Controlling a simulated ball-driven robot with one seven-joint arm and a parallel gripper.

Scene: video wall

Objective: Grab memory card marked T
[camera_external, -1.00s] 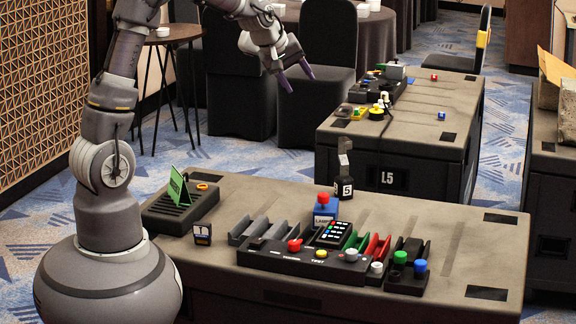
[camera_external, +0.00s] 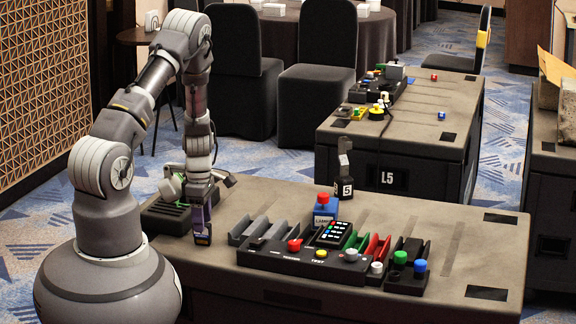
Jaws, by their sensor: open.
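The small dark memory card (camera_external: 202,240) stands upright near the front left edge of the near table. Its mark, a pale letter in the earlier frame, is too small and covered to read now. My gripper (camera_external: 203,228) points straight down at the card, with its purple fingers right above or around its upper part. The fingers overlap in this view, so I cannot tell if they touch the card. The gripper is open.
A black slotted rack (camera_external: 166,217) stands just left of my gripper, with a green card partly hidden by my arm. A control panel (camera_external: 300,262) with coloured buttons and slots lies to the right.

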